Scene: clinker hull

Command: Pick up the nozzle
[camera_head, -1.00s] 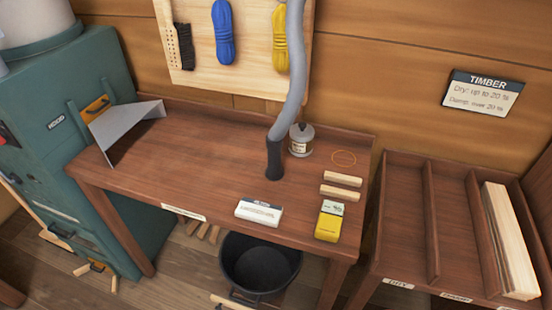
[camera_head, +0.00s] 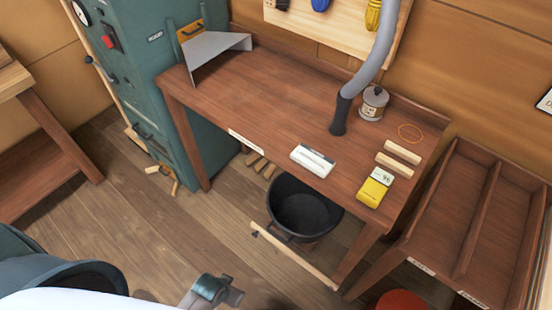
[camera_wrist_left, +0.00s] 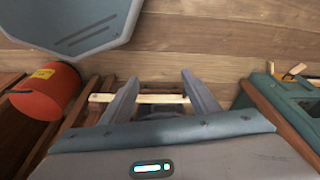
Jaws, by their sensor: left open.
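The nozzle (camera_head: 339,115) appears to be the dark end piece of the grey hose (camera_head: 374,70). It stands roughly upright on the brown bench (camera_head: 262,100), in the head view, beside a small labelled jar. It does not show in the left wrist view. My left gripper (camera_wrist_left: 160,88) is open in the left wrist view, with the floor and a pale wooden strip seen beyond its fingers. It holds nothing and is away from the nozzle. My right gripper cannot be made out.
The jar (camera_head: 373,103) stands close to the nozzle. A white box (camera_head: 312,160), a yellow packet (camera_head: 375,188) and wooden sticks (camera_head: 398,153) lie on the bench. A metal hood (camera_head: 212,48) is at its left end. A black bucket (camera_head: 304,207) stands below; an orange-red bucket (camera_wrist_left: 47,90) shows too.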

